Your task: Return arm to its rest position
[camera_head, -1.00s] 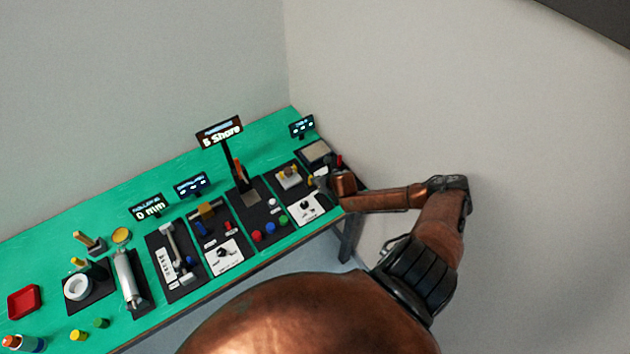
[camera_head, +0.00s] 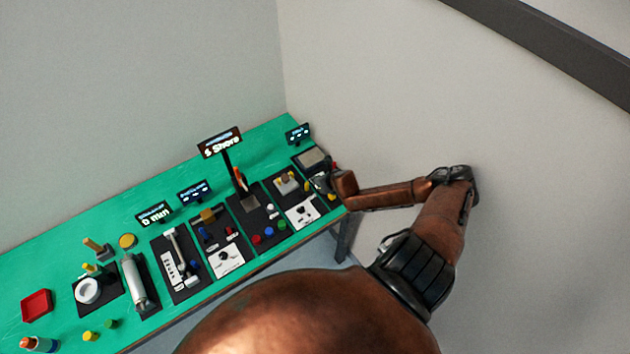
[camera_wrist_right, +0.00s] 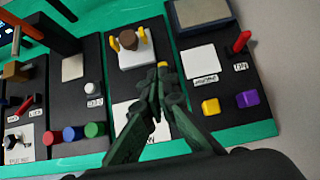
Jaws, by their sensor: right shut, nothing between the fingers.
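My right arm (camera_head: 395,194) reaches to the right end of the green table. My right gripper (camera_head: 322,184) is small and dark there, above the rightmost panels. In the right wrist view the right gripper (camera_wrist_right: 158,85) is shut, its two green fingers meeting with nothing held between them. The fingertips are over the panel that carries a white block with yellow posts and a brown top (camera_wrist_right: 132,45). A small yellow piece (camera_wrist_right: 163,65) shows just beyond the tips; I cannot tell whether they touch it. My left gripper is not in view.
The green table (camera_head: 60,245) carries several black panels with switches, buttons and small displays. A tall sign post (camera_head: 220,143) stands at the back. A red tray (camera_head: 37,305) lies at the left end. The grey wall (camera_head: 400,110) is close behind and right of my right arm.

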